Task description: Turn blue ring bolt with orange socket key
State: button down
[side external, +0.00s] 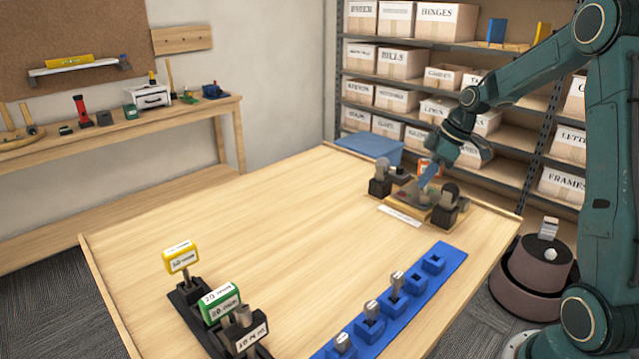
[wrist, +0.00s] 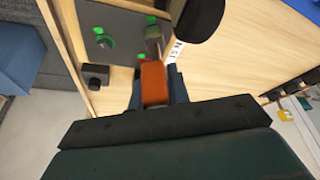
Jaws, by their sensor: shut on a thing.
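My gripper (wrist: 156,88) is shut on the orange handle of the socket key (wrist: 154,82). In the wrist view its metal shank (wrist: 153,42) points away from the jaws over a grey plate (wrist: 122,53) with several green marks or rings. In the side view my gripper (side external: 428,178) is low over a small fixture (side external: 410,208) at the far right of the table, and a bit of orange (side external: 433,167) shows beside it. I cannot make out a blue ring on any bolt. Whether the key's tip touches a bolt is hidden.
Black clamp-like blocks (side external: 380,187) flank the fixture, with another at its right (side external: 446,208). A blue rack (side external: 410,293) with several metal-topped pieces lies at the front. A black stand holds yellow (side external: 181,257), green (side external: 220,301) and black labelled pieces. The table's middle is clear.

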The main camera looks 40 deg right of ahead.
jog(key=m, duration=0.2)
jog(key=m+h, duration=0.1)
jog(key=m, duration=0.1)
jog(key=shift+t+h, duration=0.3)
jog(key=m+h, duration=0.1)
jog(key=m, duration=0.1)
jog(key=m+h, duration=0.1)
jog(key=m, duration=0.2)
jog(key=shift+d, duration=0.2)
jog(key=m, duration=0.2)
jog(key=m+g+h, duration=0.1)
jog(key=m, duration=0.2)
jog(key=shift+d+h, duration=0.15)
jog(key=shift+h, duration=0.15)
jog(key=m+g+h, duration=0.1)
jog(key=m, duration=0.3)
jog(key=shift+s+d+m, duration=0.1)
jog(key=shift+m, duration=0.3)
jog(key=shift+n, duration=0.6)
jog(key=shift+r, duration=2.25)
